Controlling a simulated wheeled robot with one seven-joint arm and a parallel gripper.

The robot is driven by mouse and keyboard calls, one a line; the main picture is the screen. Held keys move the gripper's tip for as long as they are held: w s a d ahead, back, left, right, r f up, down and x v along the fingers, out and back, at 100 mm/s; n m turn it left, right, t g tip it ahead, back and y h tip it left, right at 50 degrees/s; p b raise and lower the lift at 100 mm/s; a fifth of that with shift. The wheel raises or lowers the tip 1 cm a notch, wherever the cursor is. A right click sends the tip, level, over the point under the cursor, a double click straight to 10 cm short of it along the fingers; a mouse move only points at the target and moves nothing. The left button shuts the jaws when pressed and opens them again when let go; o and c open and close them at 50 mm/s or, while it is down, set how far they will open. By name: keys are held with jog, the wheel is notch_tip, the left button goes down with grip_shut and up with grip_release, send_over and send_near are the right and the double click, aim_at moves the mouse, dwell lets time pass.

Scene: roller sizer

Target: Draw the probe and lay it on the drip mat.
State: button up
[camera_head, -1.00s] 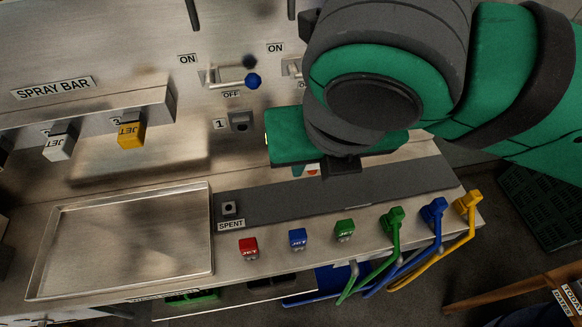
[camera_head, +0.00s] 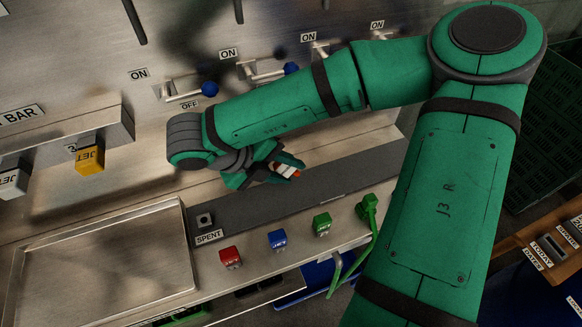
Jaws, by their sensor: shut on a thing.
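My gripper (camera_head: 287,165) is at the centre, shut on a small white and orange-red thing (camera_head: 283,171). Its fingers cover much of this thing; it may be the probe, but I cannot tell for sure. It shows above a long dark grey strip (camera_head: 345,184) on the steel bench; I cannot tell whether it touches the strip. No label marks a drip mat, and I cannot tell whether the strip is that mat. My arm hides the wall and bench behind it.
A shallow steel tray (camera_head: 188,250) lies at left, beside a small socket (camera_head: 204,220) labelled SPENT. Lever valves (camera_head: 186,93) are on the wall.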

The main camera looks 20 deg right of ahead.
jog(key=shift+w+d+f+h, duration=0.4)
jog(key=shift+d+f+h, duration=0.1)
jog(key=shift+d+f, duration=0.15)
jog(key=shift+f, duration=3.4)
jog(key=o, duration=1.1)
jog(key=shift+a, duration=0.1)
jog(key=v, duration=1)
jog(key=shift+s+a+r, duration=0.1)
jog(key=shift+a+r, duration=0.1)
jog(key=shift+r, duration=0.15)
